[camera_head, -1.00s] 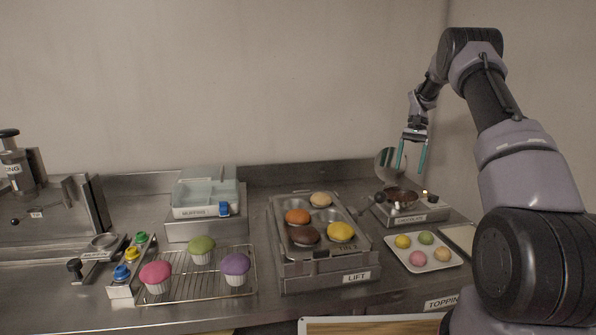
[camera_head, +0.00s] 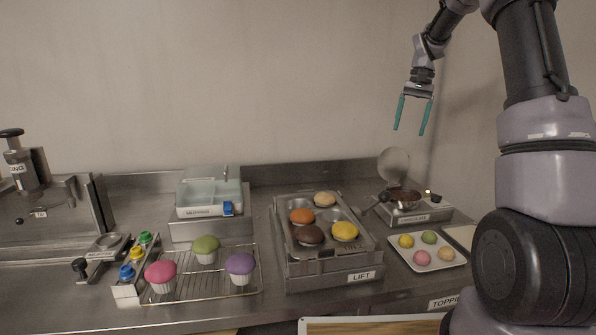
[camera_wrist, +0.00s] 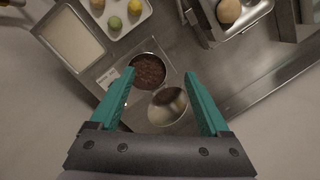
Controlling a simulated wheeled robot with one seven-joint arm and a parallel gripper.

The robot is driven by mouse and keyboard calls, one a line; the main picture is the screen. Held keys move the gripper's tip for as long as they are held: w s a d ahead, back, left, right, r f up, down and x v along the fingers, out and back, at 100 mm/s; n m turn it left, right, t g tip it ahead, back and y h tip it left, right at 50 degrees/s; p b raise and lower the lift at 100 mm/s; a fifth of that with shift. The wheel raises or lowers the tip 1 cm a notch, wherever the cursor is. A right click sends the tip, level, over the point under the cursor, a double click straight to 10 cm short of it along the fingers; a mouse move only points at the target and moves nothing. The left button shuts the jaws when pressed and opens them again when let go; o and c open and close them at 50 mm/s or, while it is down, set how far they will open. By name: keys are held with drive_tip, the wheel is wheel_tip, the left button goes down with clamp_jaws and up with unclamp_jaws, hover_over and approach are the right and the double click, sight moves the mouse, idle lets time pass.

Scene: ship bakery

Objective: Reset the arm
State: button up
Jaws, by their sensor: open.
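My gripper (camera_head: 411,116) is open and empty, with teal fingers pointing down. In the head view it hangs in the air above the chocolate station (camera_head: 410,213) at the right of the counter. In the wrist view the open fingers (camera_wrist: 158,78) frame a pot of dark chocolate (camera_wrist: 149,70) and a round lid (camera_wrist: 167,106) from above. Nothing is between the fingertips. My arm comes in from the right edge of the head view.
A lift tray (camera_head: 365,255) holds several buns. A white tray (camera_head: 441,262) carries several small coloured balls. A wire rack (camera_head: 215,283) holds three cupcakes. A clear-lidded muffin box (camera_head: 209,196) stands behind. The air above the counter is free.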

drive_tip(key=s+a+r+t, duration=0.45)
drive_tip(key=s+r, duration=0.55)
drive_tip(key=s, duration=0.5)
drive_tip(key=s+a+t, duration=0.2)
drive_tip(key=s, duration=0.6)
drive_tip(key=s+a+f+n+t, duration=0.1)
drive_tip(key=s+a, duration=0.1)
drive_tip(key=s, duration=0.7)
drive_tip(key=shift+a+f+t, duration=0.15)
drive_tip(key=shift+f+t, duration=0.05)
drive_tip(key=shift+t, duration=0.15)
